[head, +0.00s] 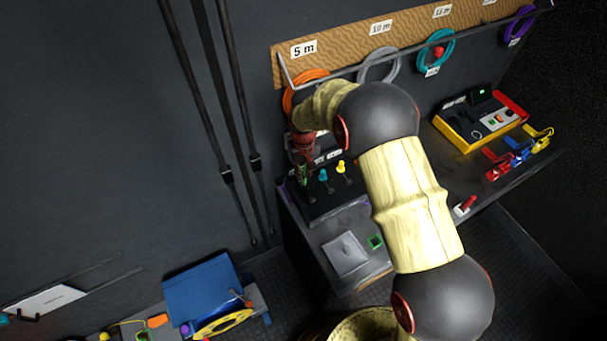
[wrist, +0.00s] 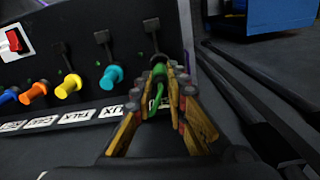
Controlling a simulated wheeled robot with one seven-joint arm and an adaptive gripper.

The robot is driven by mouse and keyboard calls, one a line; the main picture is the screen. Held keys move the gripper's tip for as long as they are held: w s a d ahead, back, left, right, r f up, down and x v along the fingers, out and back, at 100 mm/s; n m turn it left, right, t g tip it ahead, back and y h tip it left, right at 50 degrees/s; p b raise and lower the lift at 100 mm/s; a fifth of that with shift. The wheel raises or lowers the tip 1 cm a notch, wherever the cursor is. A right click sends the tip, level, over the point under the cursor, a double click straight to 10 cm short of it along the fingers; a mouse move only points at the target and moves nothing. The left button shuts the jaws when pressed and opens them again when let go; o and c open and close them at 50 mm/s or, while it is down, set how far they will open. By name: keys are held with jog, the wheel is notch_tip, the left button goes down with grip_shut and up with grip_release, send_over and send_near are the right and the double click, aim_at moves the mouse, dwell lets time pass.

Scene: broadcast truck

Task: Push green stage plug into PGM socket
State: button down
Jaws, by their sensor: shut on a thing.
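The green stage plug (wrist: 158,88) is between the fingers of my gripper (wrist: 160,76), which is shut on it at the right end of the socket panel (wrist: 85,25). In the head view my gripper (head: 303,160) points down at the panel, with a bit of the green plug (head: 303,176) showing below it. The plug's nose is close to the panel face. The fingers hide the socket, so I cannot tell how deep the plug sits. No PGM label is readable.
Beside the plug, a teal plug (wrist: 110,77), a yellow plug (wrist: 68,86) and an orange plug (wrist: 33,92) sit in the panel. Flip-up dark caps stand above them. A grey square plate (head: 345,253) lies on the bench; a blue case (head: 203,288) stands lower left.

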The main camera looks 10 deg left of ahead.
jog(key=shift+f+b, duration=0.7)
jog(key=shift+f, duration=0.55)
jog(key=c, duration=1.8)
grip_release()
jog(key=shift+o, duration=0.6)
jog(key=shift+r, duration=0.15)
